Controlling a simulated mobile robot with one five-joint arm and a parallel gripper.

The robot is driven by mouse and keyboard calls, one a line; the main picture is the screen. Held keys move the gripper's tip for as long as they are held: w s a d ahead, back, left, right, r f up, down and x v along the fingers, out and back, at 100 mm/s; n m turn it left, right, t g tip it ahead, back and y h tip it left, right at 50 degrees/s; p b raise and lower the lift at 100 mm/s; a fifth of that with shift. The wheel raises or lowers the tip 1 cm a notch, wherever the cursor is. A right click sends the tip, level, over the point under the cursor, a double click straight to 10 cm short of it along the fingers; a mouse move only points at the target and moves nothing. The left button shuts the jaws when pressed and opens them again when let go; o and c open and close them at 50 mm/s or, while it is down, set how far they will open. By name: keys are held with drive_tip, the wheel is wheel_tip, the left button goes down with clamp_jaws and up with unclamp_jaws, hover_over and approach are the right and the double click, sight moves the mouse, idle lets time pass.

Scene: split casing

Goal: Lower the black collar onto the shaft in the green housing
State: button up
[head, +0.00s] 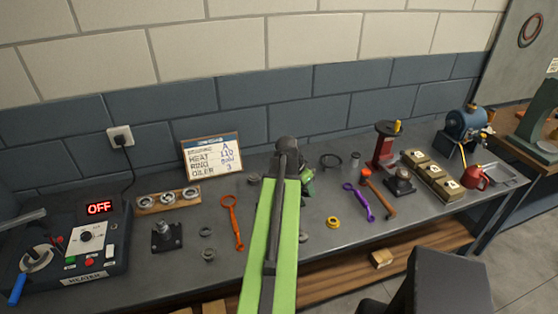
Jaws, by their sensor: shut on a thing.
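My lime-green arm link reaches out over the bench and ends at a dark joint. My gripper is hidden behind the arm, so I cannot see its jaws or what is between them. A small part of a green object, probably the green housing (307,183), shows just right of the arm, and the rest of it is covered. I cannot see its shaft. I cannot pick out the black collar with certainty. A dark ring (331,161) lies on the bench right of the arm, and a smaller dark ring (206,232) lies to the left.
A heater (85,250) reading OFF stands at the left. A whiteboard (212,155) leans at the back. An orange wrench (232,221), a purple wrench (358,203) and a yellow ring (333,223) lie on the bench. A red press (385,146) stands at right.

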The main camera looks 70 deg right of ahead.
drive_tip(key=w+d+r+p, duration=0.1)
drive_tip(key=w+r+p, duration=0.1)
drive_tip(key=w, duration=0.1)
drive_tip(key=w+d+r+n+p, duration=0.1)
drive_tip(key=w+r+p, duration=0.1)
drive_tip(key=w+r, duration=0.1)
drive_tip(key=w+d+r+n+p, duration=0.1)
drive_tip(key=w+r+p, duration=0.1)
drive_tip(key=w, duration=0.1)
drive_tip(key=shift+w+r+t, duration=0.2)
drive_tip(key=shift+w+t, duration=0.05)
drive_tip(key=shift+t, duration=0.15)
drive_tip(key=shift+w, duration=0.3)
drive_tip(key=shift+a+f+b, duration=0.1)
drive_tip(key=shift+f+b, duration=1.7)
drive_tip(key=shift+f, duration=0.1)
drive_tip(key=shift+f+b, duration=1.7)
drive_tip(key=shift+f, duration=0.2)
drive_tip(key=o, duration=1.4)
drive_tip(key=shift+s+r, duration=0.1)
